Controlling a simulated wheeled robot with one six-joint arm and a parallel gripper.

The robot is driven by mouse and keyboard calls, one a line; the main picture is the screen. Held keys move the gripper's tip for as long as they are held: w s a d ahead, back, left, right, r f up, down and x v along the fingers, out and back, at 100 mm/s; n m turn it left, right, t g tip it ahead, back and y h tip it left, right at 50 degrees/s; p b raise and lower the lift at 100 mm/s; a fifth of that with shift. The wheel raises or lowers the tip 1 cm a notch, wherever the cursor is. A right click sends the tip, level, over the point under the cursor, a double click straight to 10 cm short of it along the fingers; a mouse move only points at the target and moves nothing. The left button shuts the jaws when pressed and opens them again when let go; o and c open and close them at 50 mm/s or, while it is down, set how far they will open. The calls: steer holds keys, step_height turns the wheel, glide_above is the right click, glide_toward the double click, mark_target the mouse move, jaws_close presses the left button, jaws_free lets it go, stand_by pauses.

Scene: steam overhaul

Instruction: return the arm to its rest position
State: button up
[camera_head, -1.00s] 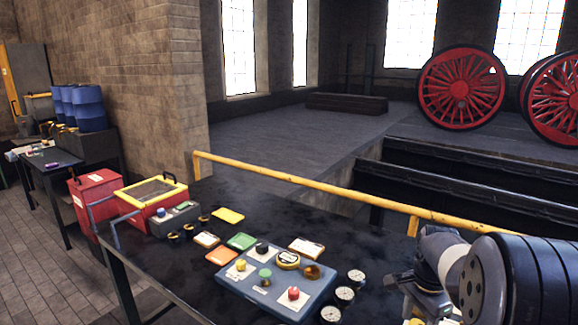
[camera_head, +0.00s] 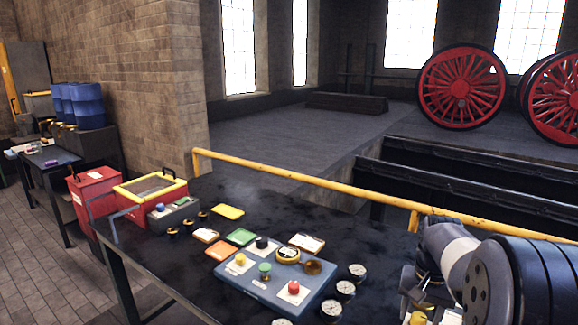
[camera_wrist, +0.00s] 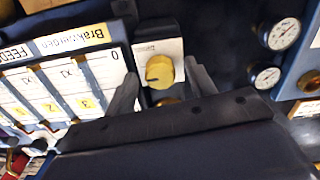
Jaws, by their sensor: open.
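My arm with my gripper (camera_head: 424,290) is at the lower right in the head view, folded near the table's right part. In the wrist view my gripper (camera_wrist: 163,80) has its two dark fingers apart, with nothing held between them. Beyond the fingers is a yellow knob (camera_wrist: 159,71) on a white plate; I cannot tell how far it is from them.
The dark table (camera_head: 335,223) holds a blue panel (camera_head: 262,292) with coloured knobs, several gauges (camera_head: 345,288), coloured cards and a red box with a yellow rim (camera_head: 150,179). A yellow rail (camera_head: 300,184) runs behind. The wrist view shows white labelled cards (camera_wrist: 62,88) and gauges (camera_wrist: 284,34).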

steer(key=shift+r, duration=2.3)
